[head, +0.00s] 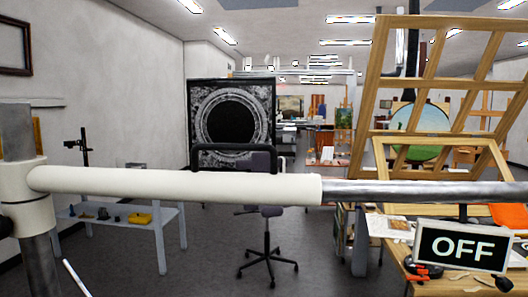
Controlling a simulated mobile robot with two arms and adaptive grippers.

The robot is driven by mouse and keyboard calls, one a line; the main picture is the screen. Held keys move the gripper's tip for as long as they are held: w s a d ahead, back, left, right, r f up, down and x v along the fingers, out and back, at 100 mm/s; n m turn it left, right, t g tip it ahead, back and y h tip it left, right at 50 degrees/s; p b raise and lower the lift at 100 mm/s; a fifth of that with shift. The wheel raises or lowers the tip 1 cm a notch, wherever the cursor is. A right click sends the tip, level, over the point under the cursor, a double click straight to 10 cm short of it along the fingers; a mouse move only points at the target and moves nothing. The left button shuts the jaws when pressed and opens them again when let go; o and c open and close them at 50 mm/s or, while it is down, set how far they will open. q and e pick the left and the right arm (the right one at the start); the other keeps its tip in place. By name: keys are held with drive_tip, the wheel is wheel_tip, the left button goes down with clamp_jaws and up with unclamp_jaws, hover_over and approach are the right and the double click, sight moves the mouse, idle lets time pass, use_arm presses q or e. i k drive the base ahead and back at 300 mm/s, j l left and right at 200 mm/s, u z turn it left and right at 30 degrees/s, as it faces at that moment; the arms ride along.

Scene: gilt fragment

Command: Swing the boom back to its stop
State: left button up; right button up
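The boom (180,184) crosses the whole middle of the head view, close in front of me. Its left part is a thick cream sleeve and its right part a thinner grey metal tube (420,192) that runs out of the right edge. At the left it joins a cream collar (27,197) on an upright grey post (40,262). A black bar-shaped handle (235,147) stands just above the sleeve; I cannot tell for sure that it is fixed to it. I cannot make out a stop. Neither gripper is in view.
An OFF sign (462,247) is below the tube, over a cluttered workbench (440,287) at right. Wooden frames (372,95) stand behind it. An office chair (267,245) is beyond the boom. A low pale table (120,203) stands left. Floor between is clear.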

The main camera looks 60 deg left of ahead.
sight(29, 180)
drive_tip(key=l+u, duration=0.15)
drive_tip(key=u, duration=0.25)
drive_tip(key=k+l+u, duration=0.1)
drive_tip(key=u, duration=0.3)
drive_tip(key=k+l+u, duration=0.1)
drive_tip(key=u, duration=0.3)
